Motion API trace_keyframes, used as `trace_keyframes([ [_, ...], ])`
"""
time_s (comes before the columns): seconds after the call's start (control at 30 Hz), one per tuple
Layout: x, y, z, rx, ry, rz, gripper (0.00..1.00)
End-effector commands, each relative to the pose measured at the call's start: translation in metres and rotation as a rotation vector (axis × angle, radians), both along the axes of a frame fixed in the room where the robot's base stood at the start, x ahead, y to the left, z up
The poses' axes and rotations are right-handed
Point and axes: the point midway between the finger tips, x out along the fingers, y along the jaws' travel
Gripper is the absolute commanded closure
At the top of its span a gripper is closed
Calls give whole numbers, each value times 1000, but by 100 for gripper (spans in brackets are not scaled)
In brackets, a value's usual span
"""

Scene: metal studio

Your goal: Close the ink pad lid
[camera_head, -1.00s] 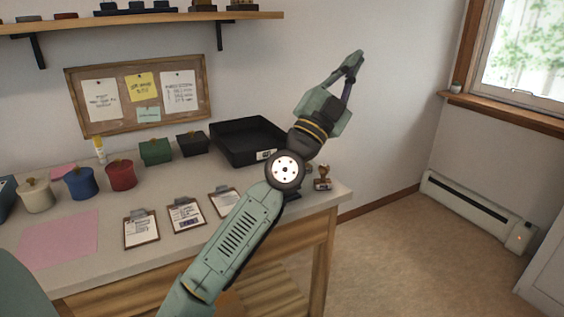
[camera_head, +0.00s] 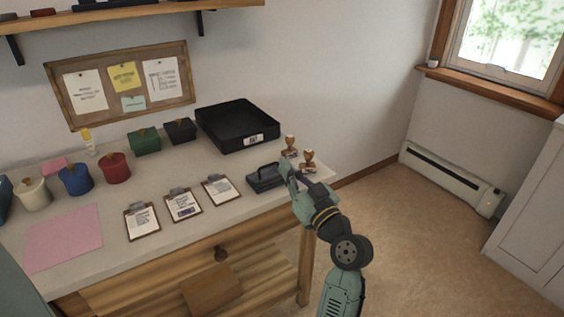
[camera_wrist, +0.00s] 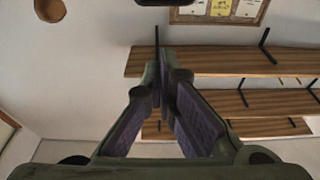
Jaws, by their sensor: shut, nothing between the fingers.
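The ink pad (camera_head: 264,184) is a small dark blue-grey box near the right front edge of the desk. A thin dark raised edge shows at its back, which looks like its lid (camera_head: 267,168) standing partly open; the exact angle is too small to tell. My gripper (camera_head: 285,167) is shut and empty just right of the pad, and its fingers overlap the pad's right end in the head view. Whether it touches the lid cannot be told. In the wrist view my closed fingers (camera_wrist: 160,70) point up the picture, and the pad is not clearly seen.
Two wooden-handled stamps (camera_head: 308,160) stand just right of and behind my gripper. A black tray (camera_head: 236,141) stands behind the pad. Several clipboards (camera_head: 183,206) lie to the left. Floor is open right of the desk.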

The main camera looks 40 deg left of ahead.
Motion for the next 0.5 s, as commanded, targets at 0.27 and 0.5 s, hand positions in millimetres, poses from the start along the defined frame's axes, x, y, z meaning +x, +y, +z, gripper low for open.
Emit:
trace_keyframes([
  [0.27,21,52,20,3,-1,3,100],
  [0.5,31,74,7,-3,3,-1,100],
])
